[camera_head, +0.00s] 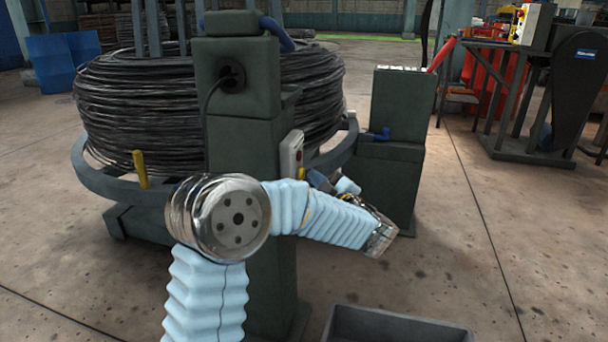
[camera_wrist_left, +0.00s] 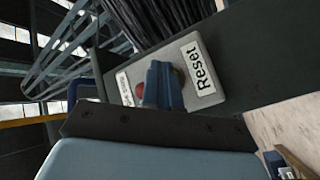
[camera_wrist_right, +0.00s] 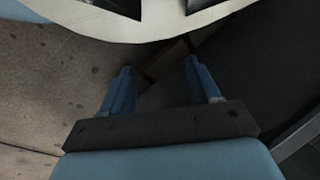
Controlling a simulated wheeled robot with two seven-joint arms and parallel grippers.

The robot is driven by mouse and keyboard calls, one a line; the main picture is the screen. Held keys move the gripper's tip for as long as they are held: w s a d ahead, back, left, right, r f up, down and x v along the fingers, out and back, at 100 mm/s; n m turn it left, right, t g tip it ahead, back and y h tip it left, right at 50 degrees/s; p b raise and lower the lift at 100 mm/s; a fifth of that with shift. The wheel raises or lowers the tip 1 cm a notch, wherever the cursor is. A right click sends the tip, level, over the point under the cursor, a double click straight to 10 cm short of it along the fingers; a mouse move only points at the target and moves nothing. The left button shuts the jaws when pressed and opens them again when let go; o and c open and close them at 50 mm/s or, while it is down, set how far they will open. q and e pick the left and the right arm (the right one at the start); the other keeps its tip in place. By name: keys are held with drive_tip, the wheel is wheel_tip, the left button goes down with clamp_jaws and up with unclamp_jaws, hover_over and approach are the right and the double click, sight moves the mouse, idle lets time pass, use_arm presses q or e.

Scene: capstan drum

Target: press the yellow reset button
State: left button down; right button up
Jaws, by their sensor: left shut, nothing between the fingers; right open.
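A pale control box (camera_head: 291,153) is on the side of the dark green post in the head view. In the left wrist view its face (camera_wrist_left: 210,88) carries a "Reset" label (camera_wrist_left: 204,69) and a second label at the far end. A red part (camera_wrist_left: 143,90) shows beside my left fingers. My left gripper (camera_wrist_left: 162,80) is shut and empty, its blue fingers in front of the face; I cannot tell whether they touch it. No yellow button shows there; the fingers cover part of the face. My right gripper (camera_wrist_right: 158,82) is open and empty.
A wire coil (camera_head: 140,105) rests on a ring-shaped frame (camera_head: 95,178) behind the post (camera_head: 265,255). A dark green cabinet (camera_head: 398,110) stands to the right. A grey bin (camera_head: 400,328) is on the floor at the front.

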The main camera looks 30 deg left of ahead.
use_arm(q)
drive_tip(key=shift+d, duration=0.4)
drive_tip(key=shift+w, duration=0.1)
drive_tip(key=shift+w+d, duration=0.2)
drive_tip(key=shift+d, duration=0.6)
drive_tip(key=shift+w+d, duration=0.2)
drive_tip(key=shift+d, duration=0.6)
drive_tip(key=shift+w+d, duration=0.2)
drive_tip(key=shift+d, duration=0.6)
